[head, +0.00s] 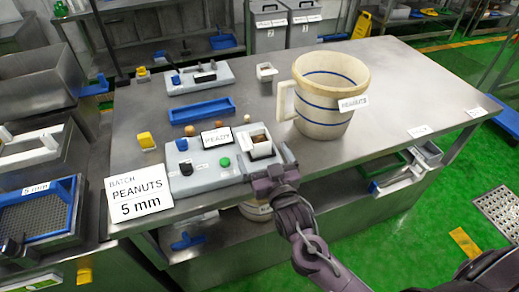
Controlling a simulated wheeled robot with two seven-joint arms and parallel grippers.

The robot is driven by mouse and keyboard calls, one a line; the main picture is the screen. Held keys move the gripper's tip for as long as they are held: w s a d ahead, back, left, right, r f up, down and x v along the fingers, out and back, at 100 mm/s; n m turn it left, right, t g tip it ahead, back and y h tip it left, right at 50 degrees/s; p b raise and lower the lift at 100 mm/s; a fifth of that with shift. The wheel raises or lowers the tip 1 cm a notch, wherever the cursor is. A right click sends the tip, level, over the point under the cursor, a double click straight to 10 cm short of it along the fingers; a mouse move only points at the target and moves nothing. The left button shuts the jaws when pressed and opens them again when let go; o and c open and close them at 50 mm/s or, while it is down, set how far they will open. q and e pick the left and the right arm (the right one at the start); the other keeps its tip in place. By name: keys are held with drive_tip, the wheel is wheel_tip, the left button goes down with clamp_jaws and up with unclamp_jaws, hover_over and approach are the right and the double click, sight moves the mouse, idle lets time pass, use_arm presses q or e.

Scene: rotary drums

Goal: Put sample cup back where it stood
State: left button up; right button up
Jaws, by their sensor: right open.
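A small square white sample cup (261,149) with brown contents sits at the right end of the grey tester (210,181), beside its display. My right gripper (268,163) is at this cup, its jaws open around or just beside it; the near side of the cup is partly hidden by the gripper. My left gripper is not in view.
A large cream bucket (325,95) labelled PEANUTS stands close behind and right of my right gripper. A blue tray (202,111), a grey device (200,76) and a yellow block (146,141) are on the table.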

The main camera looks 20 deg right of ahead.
sight(258, 145)
drive_tip(key=shift+s+r, duration=0.1)
drive_tip(key=shift+s, duration=0.05)
drive_tip(key=shift+a, duration=0.1)
drive_tip(key=w+p, duration=0.2)
drive_tip(key=w, duration=0.5)
drive_tip(key=shift+w+r+p, duration=0.1)
drive_tip(key=shift+w+p, duration=0.1)
drive_tip(key=shift+p, duration=0.15)
drive_tip(key=shift+w, duration=0.35)
drive_tip(key=shift+s, duration=0.1)
